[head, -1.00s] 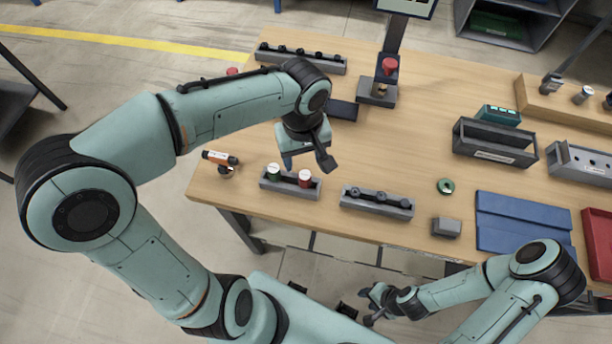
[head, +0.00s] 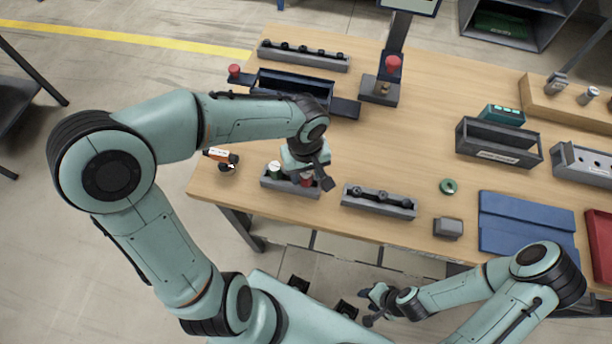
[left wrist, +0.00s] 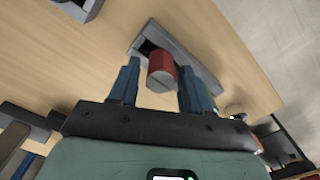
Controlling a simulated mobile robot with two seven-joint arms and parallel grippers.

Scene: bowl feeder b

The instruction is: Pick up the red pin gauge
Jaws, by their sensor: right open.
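In the left wrist view, the red pin gauge (left wrist: 162,72) shows between the two blue fingers of my left gripper (left wrist: 160,88). These fingers are apart, with gaps on both sides of the gauge. My right gripper (head: 372,306) is open and empty, low in front of the table.
A grey holder with several dark pegs (head: 379,201) stands just right of the gauge holder. An orange-and-black tool (head: 220,156) lies to the left. Blue mats (head: 525,222) lie at right.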

